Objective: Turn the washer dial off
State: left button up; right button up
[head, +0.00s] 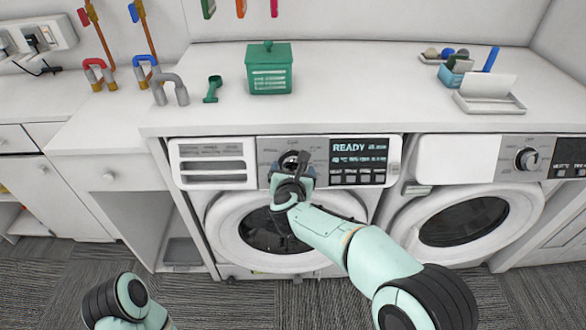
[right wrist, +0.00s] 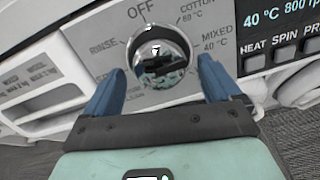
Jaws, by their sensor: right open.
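The washer (head: 215,215) is the left of two front-loaders, with a lit display (head: 358,155) reading READY. Its round chrome dial (right wrist: 161,57) shows in the right wrist view, with OFF above it, RINSE to its left, and COTTON and MIXED to its right. In the head view the dial (head: 291,159) is partly hidden by my right gripper. My right gripper (right wrist: 157,85) is open, with its blue fingers to either side of the dial's lower half, apart from it as far as I can tell. Which way the dial points is unclear. My left arm shows at the bottom left, its gripper out of frame.
A second machine (head: 470,215) with its own dial (head: 526,159) stands to the right. On the counter (head: 350,90) are a green box (head: 269,70), a green scoop (head: 212,90) and a white tray (head: 489,103). Grey carpet floor (head: 215,300) lies below.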

jog(key=shift+w+d+f, duration=0.1)
jog(key=shift+w+f, duration=0.2)
jog(key=shift+w, duration=0.3)
jog(key=c, duration=1.1)
jog(key=shift+o, duration=0.2)
